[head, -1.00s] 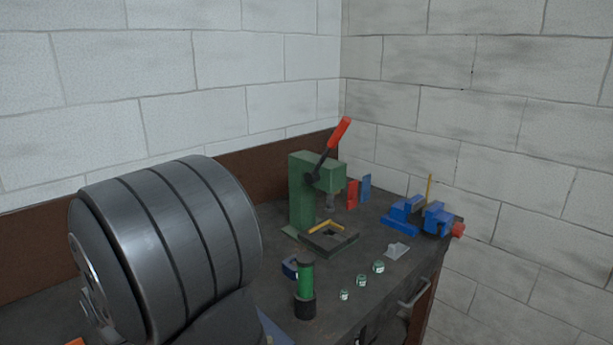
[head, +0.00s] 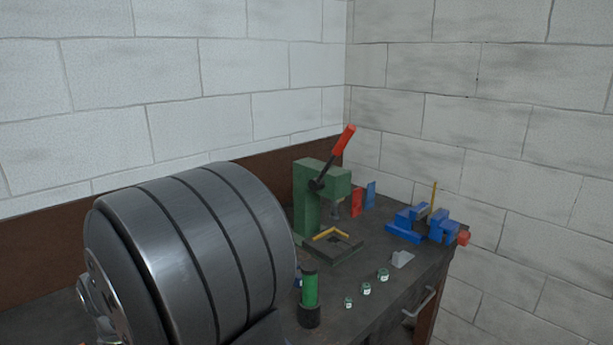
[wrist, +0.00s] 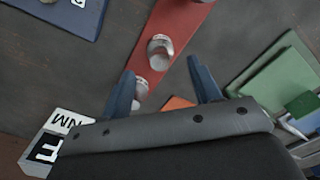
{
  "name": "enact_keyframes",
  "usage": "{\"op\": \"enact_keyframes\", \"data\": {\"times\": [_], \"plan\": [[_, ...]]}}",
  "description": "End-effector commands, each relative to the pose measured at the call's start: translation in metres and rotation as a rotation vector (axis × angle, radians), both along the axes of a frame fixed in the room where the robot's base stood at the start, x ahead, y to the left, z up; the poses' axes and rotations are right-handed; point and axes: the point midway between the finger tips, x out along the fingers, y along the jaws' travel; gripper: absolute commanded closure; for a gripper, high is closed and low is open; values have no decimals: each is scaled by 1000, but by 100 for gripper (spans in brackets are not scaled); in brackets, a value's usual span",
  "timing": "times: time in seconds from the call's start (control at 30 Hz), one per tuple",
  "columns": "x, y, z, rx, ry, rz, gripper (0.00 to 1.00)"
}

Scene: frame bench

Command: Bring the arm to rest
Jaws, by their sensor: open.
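My gripper (wrist: 161,72) shows in the wrist view with two blue fingers spread apart and nothing visible held between them. It points at the dark bench top (wrist: 95,60). A red strip (wrist: 178,32) with several small metal cup-like pieces lies past the fingers, and one metal piece (wrist: 159,47) shows in the gap between them. I cannot tell how far the fingertips are from it. In the head view a large grey link of my arm fills the lower left, and the gripper is not visible there.
The bench holds a green press (head: 307,195) with a red lever, a blue vise (head: 424,221), a green cylinder (head: 310,291) and small jars (head: 366,289). The wrist view shows a lettered block (wrist: 42,150), a blue plate (wrist: 62,12), green blocks (wrist: 280,88) and an orange piece (wrist: 178,103).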

Motion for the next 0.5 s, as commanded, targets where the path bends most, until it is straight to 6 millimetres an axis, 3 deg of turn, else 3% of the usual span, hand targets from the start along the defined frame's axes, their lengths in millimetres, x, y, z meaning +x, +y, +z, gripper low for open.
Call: {"op": "enact_keyframes", "data": {"times": [0.27, 0.5], "plan": [[-1, -1, -57, -4, 3, 0, 43], [1, 0, -7, 4, -3, 0, 43]]}}
